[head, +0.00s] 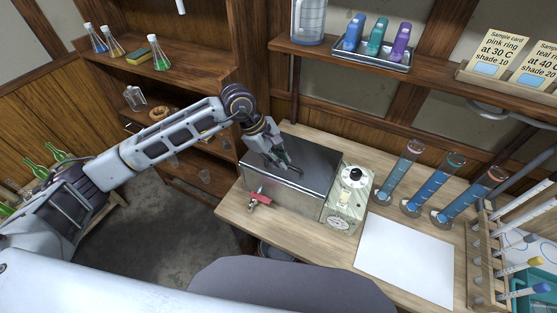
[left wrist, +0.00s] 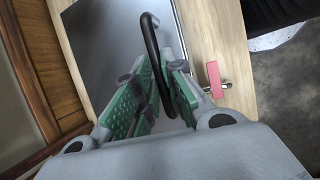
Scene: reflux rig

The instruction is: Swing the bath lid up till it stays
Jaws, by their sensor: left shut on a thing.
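The bath is a metal box (head: 290,199) on the wooden table, with a red-handled tap (head: 260,199) on its front and a control panel with a dial (head: 347,199) at its right end. Its shiny lid (head: 312,172) lies flat, closed on top. My left gripper (head: 284,164) is over the lid's left part. In the left wrist view, the green-padded fingers (left wrist: 152,100) are shut on the lid's black handle (left wrist: 149,40). The lid (left wrist: 110,40) fills the space behind them. My right gripper is in neither view.
A wall shelf (head: 430,80) with a jug (head: 309,20) and a tray of coloured bottles (head: 373,52) overhangs the table's back. Blue-filled cylinders (head: 420,192), a white sheet (head: 405,252) and a pipette rack (head: 485,255) stand or lie right of the bath.

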